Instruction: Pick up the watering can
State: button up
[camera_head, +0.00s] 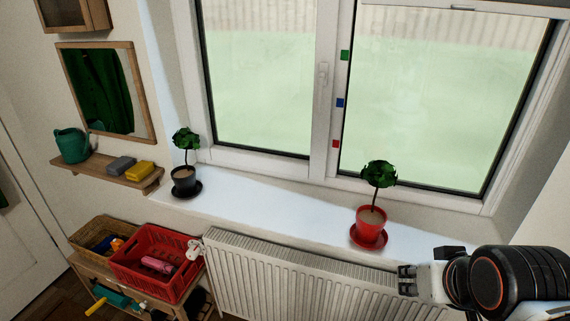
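The watering can (73,146) is teal-green and stands upright at the left end of a small wooden wall shelf (107,173), below a framed mirror. My gripper (404,280) is at the lower right, in front of the radiator and below the window sill. It is far to the right of the watering can and not touching it. The fingers are small and dark in this view, and I cannot tell how far apart they are.
A grey block (121,165) and a yellow block (140,170) lie on the shelf beside the can. Potted plants in a dark pot (185,181) and a red pot (370,222) stand on the sill. A red crate (128,268) and a wicker basket (88,238) sit below the shelf, left of the radiator (290,280).

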aim_at(72, 144)
jog(key=u, duration=1.75)
jog(key=i+j+u, duration=0.35)
jog(key=i, duration=1.35)
jog(key=i+l+u, duration=0.3)
jog(key=i, duration=1.45)
jog(key=j, duration=0.1)
